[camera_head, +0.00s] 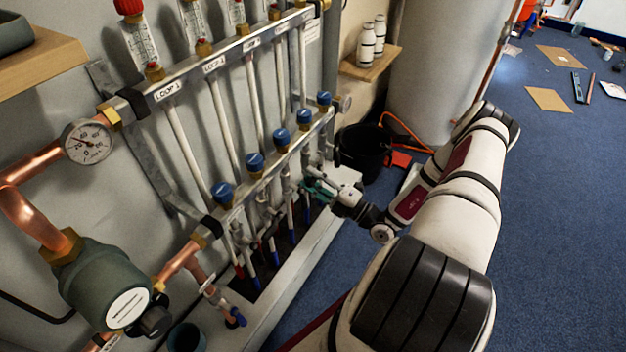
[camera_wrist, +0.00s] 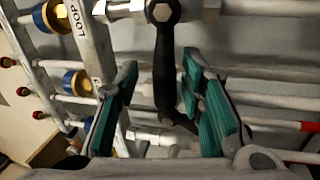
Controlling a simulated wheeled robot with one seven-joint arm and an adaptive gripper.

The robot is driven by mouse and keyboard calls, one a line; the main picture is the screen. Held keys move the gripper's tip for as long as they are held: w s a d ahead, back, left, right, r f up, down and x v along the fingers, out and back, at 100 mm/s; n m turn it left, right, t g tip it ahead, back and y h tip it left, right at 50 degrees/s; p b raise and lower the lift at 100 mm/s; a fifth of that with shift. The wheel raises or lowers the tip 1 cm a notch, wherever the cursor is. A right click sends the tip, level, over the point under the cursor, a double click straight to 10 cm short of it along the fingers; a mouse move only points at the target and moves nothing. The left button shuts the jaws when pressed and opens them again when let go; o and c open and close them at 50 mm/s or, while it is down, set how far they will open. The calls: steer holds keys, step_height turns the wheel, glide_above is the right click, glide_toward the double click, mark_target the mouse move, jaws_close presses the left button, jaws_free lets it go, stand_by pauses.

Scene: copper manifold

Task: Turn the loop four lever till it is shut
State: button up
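The copper manifold's lower bar (camera_head: 268,165) carries a row of blue-capped valves (camera_head: 281,140). My gripper (camera_head: 318,188) is low beside the far end of this row. In the wrist view a black lever (camera_wrist: 165,75) runs lengthwise from a metal nut at the top of the picture. My gripper (camera_wrist: 160,68) is open, with one teal finger pad on each side of this lever. Gaps show between lever and pads. The lever's loop number cannot be read; only part of a "LOOP" label (camera_wrist: 80,18) shows. In the head view the levers are small and partly hidden.
White pipes and neighbouring valves crowd around the gripper. A pale trough edge (camera_head: 300,262) runs below the manifold. A black bucket (camera_head: 364,152) and white tank (camera_head: 436,70) stand beyond. A pressure gauge (camera_head: 87,142) is at left.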

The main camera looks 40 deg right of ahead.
steer(key=v, duration=1.2)
stand_by(0.5)
